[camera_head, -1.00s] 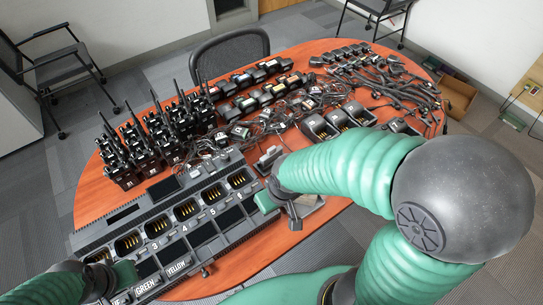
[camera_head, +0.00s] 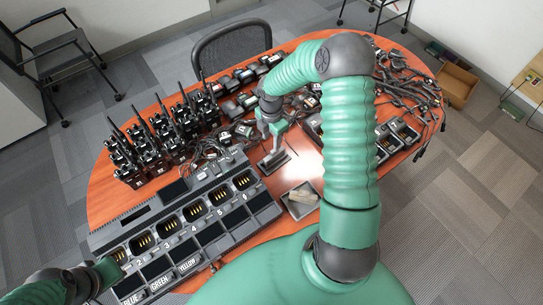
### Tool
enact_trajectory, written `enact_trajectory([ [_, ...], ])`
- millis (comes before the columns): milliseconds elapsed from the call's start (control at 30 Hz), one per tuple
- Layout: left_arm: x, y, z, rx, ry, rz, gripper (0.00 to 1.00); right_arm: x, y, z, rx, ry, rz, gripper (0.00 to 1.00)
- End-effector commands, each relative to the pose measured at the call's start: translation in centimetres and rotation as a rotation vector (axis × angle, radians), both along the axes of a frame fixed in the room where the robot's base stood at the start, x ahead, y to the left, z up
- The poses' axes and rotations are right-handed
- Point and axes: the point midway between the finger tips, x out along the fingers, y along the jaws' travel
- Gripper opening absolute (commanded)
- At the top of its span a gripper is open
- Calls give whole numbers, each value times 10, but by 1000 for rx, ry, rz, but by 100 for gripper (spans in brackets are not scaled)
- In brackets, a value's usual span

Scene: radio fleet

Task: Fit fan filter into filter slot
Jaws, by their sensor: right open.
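A long grey charger (camera_head: 160,218) with numbered bays lies along the table's front left. A dark narrow recess (camera_head: 135,214) shows on its back strip; I cannot tell if it is the filter slot. My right gripper (camera_head: 272,135) is open, pointing down just above a small dark block (camera_head: 273,162) right of the charger. I cannot tell whether this block is the fan filter, nor whether the fingers touch it. A shallow grey tray (camera_head: 292,211) holding a pale piece lies nearer me. My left gripper (camera_head: 101,279) is at the lower left by the charger; its fingertips are unclear.
Several upright radios (camera_head: 155,145) stand behind the charger. Battery packs, tangled cables (camera_head: 400,85) and small chargers (camera_head: 397,135) cover the back and right of the wooden table (camera_head: 105,185). A chair (camera_head: 232,48) stands behind it. My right arm crosses the right side.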

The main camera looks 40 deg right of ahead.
Motion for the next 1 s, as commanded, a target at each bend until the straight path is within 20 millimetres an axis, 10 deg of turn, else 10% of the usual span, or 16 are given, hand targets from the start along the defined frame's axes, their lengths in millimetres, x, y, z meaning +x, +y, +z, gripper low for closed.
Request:
enact_trajectory([
  [500, 0, 0, 11, 0, -1, -1, 0, -1, -6, -84, 4, 1, -4, 43],
  [767, 0, 0, 10, 0, -1, -1, 0, 0, -4, -91, 0, -2, -5, 43],
  [1000, 0, 0, 10, 0, 0, 0, 0, -1, -8, -93, 5, -2, -5, 14],
])
